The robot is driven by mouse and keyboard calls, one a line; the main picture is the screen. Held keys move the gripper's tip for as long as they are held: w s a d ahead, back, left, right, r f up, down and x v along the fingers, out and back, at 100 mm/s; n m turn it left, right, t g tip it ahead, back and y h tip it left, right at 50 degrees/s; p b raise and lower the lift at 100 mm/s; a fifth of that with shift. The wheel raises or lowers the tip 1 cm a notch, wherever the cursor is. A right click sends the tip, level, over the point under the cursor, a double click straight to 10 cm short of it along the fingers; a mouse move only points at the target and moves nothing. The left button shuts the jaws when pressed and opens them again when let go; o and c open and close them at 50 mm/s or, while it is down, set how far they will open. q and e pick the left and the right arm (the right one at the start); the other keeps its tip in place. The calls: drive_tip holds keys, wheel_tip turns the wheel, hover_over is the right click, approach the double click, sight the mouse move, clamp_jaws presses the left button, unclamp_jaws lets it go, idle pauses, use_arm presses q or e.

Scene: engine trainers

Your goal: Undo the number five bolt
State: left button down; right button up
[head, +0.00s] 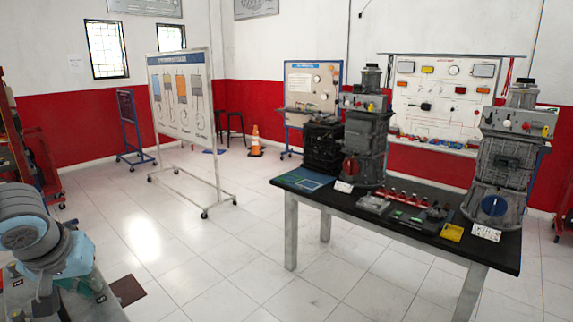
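Two grey engine trainers stand upright on a black-topped table: one in the middle (367,148) and one at the right (500,170). Each has a panel of small knobs near its top and a round part low on its front, red on the middle one and blue on the right one. The number five bolt cannot be made out at this distance. My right gripper is not in view.
The table (330,197) also holds a dark engine block (323,146), a row of red parts (408,198), a yellow tray (452,232) and white cards. A wheeled display board (182,95) and an orange cone (255,141) stand behind. The tiled floor before the table is clear.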

use_arm(q)
drive_tip(key=shift+s+d+f, duration=0.1)
drive_tip(key=shift+d, duration=0.05)
wheel_tip(320, 180, up, 6)
drive_tip(key=p, duration=0.5)
drive_tip(key=shift+p, duration=0.4)
